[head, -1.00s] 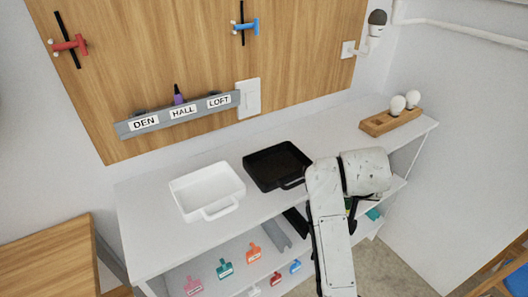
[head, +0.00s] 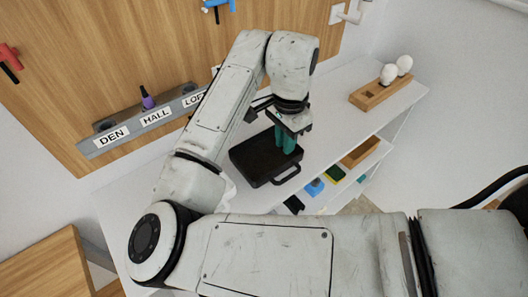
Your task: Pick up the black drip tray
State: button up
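The black drip tray (head: 262,165) lies flat on the white shelf top, its handle (head: 287,177) toward the front edge. My gripper (head: 287,148) points down over the tray's back right part, with its teal fingers close together. The fingertips overlap the tray in the picture. I cannot tell whether they touch it or have its rim between them. My arm covers the area left of the tray, and the white tray there is mostly or wholly hidden.
A wooden block with white bulbs (head: 381,91) stands at the right on the shelf top (head: 345,118). A grey rail with name labels (head: 140,122) is on the wooden wall board behind. Small coloured items and a wooden box (head: 361,151) sit on the lower shelf.

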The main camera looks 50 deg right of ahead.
aim_at(284, 165)
notch_tip(284, 165, down, 10)
jog(key=shift+s+r+p, duration=0.1)
jog(key=shift+r+p, duration=0.1)
jog(key=shift+p, duration=0.65)
jog(key=shift+c, duration=0.2)
grip_shut()
